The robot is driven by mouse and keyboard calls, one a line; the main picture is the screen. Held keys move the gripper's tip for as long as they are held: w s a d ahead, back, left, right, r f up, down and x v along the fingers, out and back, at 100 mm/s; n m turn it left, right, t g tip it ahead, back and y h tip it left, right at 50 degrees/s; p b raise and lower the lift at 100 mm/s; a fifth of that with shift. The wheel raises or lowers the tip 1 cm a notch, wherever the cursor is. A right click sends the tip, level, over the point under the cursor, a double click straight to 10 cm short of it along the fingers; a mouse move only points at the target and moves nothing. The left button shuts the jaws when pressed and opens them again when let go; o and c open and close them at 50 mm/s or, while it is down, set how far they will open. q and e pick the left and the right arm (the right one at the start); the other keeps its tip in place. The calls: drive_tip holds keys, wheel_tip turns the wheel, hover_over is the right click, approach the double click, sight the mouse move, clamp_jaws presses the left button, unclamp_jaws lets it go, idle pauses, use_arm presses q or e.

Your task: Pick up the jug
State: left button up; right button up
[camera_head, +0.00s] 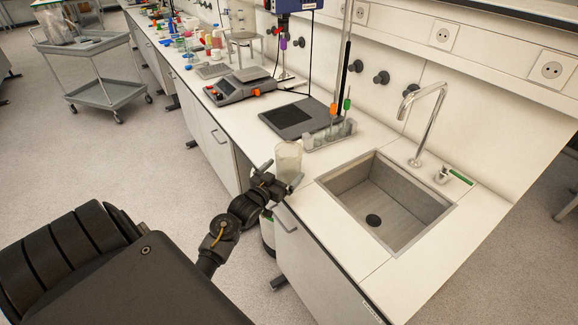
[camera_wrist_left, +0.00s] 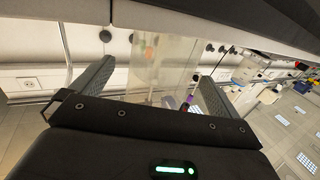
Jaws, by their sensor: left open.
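The jug (camera_head: 288,156) is a clear, pale, slightly cloudy vessel. It stands upright at the front edge of the white bench, left of the sink. My left gripper (camera_head: 280,177) reaches in from the left at the jug's lower part, with its fingers spread. In the left wrist view, the see-through jug (camera_wrist_left: 158,62) shows between the two open fingers of my left gripper (camera_wrist_left: 158,82). I cannot tell whether either finger touches it. My right gripper is not in view.
A sink (camera_head: 385,203) with a tall tap (camera_head: 430,125) lies right of the jug. A tube rack (camera_head: 330,135) and a dark flat plate device (camera_head: 295,118) stand behind it. A scale (camera_head: 240,85) is farther along the bench. A grey cart (camera_head: 105,92) stands on the floor.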

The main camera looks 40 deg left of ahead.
sight(295, 154)
use_arm(q)
drive_tip(key=w, duration=0.3)
drive_tip(key=w+p, duration=0.1)
drive_tip(key=shift+w+a+f, duration=0.1)
drive_tip(key=shift+w+a, duration=0.15)
drive_tip(key=shift+a, duration=0.1)
drive_tip(key=shift+s, duration=0.1)
drive_tip(key=c, duration=1.4)
drive_tip(key=shift+r, duration=0.25)
drive_tip(key=shift+c, duration=0.2)
drive_tip(key=shift+r+b, duration=0.45)
drive_tip(key=shift+r, duration=0.35)
drive_tip(key=s+a+r+b, duration=0.2)
drive_tip(key=a+r, duration=0.3)
drive_tip(key=a, duration=0.1)
drive_tip(key=s+a+r+b, duration=0.2)
drive_tip(key=s+a+r, duration=0.1)
drive_tip(key=a+r, duration=0.3)
drive_tip(key=shift+s+a, duration=0.3)
drive_tip(key=shift+s, duration=0.05)
